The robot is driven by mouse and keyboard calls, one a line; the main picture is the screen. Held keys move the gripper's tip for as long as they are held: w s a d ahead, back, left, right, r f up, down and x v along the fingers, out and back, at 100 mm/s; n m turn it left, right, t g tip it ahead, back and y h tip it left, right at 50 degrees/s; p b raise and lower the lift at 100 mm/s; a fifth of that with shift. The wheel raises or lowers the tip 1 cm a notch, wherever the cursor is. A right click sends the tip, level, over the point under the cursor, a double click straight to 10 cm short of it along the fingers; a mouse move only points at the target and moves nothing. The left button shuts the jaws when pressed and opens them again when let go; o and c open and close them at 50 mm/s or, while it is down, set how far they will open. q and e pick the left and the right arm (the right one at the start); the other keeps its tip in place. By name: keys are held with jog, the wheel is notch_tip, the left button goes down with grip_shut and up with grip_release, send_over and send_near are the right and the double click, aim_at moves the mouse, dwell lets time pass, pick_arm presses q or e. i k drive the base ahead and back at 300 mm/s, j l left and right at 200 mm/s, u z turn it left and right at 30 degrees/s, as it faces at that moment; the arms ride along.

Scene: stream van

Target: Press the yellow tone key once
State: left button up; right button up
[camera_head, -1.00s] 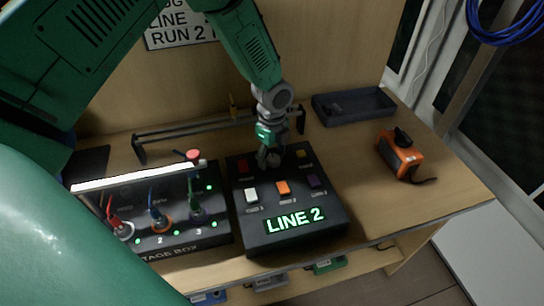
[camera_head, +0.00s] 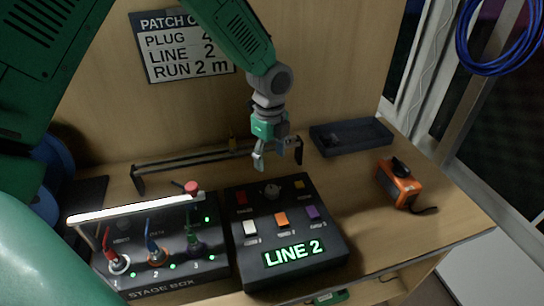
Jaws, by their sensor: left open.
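The black control box (camera_head: 258,273) sits on the wooden bench with a lit green "LINE 2" display (camera_head: 294,252). A grey knob (camera_head: 272,191) and a red key (camera_head: 241,198) share that back row. White (camera_head: 250,227), orange (camera_head: 281,219) and purple (camera_head: 313,213) keys form the front row. My left gripper (camera_head: 278,158) is open and empty, pointing down above the box's back edge, apart from the keys. My right gripper is out of view.
The stage box (camera_head: 150,294) with plugged cables and a light bar (camera_head: 135,206) stands left. A low rail (camera_head: 190,158) lies behind. A dark tray (camera_head: 350,137) and an orange device (camera_head: 398,185) are to the right.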

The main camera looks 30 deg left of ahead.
aim_at(300, 185)
jog(key=k, duration=1)
